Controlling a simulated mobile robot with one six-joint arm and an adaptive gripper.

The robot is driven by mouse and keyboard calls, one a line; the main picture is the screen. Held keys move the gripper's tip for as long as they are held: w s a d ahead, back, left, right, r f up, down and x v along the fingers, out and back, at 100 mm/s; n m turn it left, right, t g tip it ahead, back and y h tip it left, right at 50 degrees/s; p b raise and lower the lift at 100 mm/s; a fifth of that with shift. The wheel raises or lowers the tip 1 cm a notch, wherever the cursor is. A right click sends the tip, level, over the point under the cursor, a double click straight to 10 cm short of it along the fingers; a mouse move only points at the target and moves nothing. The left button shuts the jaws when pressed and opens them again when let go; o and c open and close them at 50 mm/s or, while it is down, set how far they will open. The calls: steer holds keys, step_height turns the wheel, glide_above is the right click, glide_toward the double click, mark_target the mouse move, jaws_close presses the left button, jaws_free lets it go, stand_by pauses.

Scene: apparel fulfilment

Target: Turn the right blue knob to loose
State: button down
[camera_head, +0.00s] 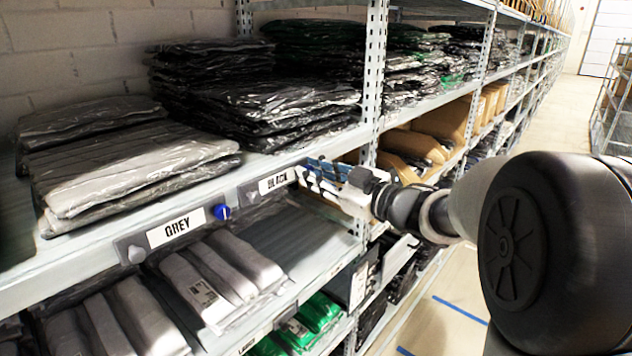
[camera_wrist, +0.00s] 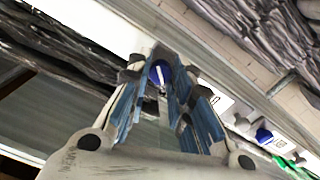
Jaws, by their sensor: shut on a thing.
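A blue knob (camera_wrist: 160,72) sits between the fingertips of my gripper (camera_wrist: 159,88) in the wrist view, and the fingers are shut on it. In the head view my gripper (camera_head: 318,176) reaches to the shelf edge at the right end of the BLACK label (camera_head: 277,181). It hides the held knob there. Another blue knob (camera_head: 222,211) is on the shelf edge between the GREY label (camera_head: 176,228) and the BLACK label. The wrist view also shows a second blue knob (camera_wrist: 263,135) apart from my gripper, at the lower right. The held knob's turn angle cannot be read.
A pale knob (camera_head: 137,253) is left of the GREY label. Wrapped dark garments (camera_head: 260,100) and grey garments (camera_head: 130,165) lie on the shelf above the labels. A steel upright (camera_head: 374,75) stands just behind my gripper. The aisle floor (camera_head: 555,115) is clear.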

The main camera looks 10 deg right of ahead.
steer(key=shift+f+n+b, duration=0.1)
steer(key=shift+n+b, duration=2.8)
steer(key=shift+n, duration=1.3)
steer(key=c, duration=1.4)
jaws_free()
steer(key=v, duration=1.2)
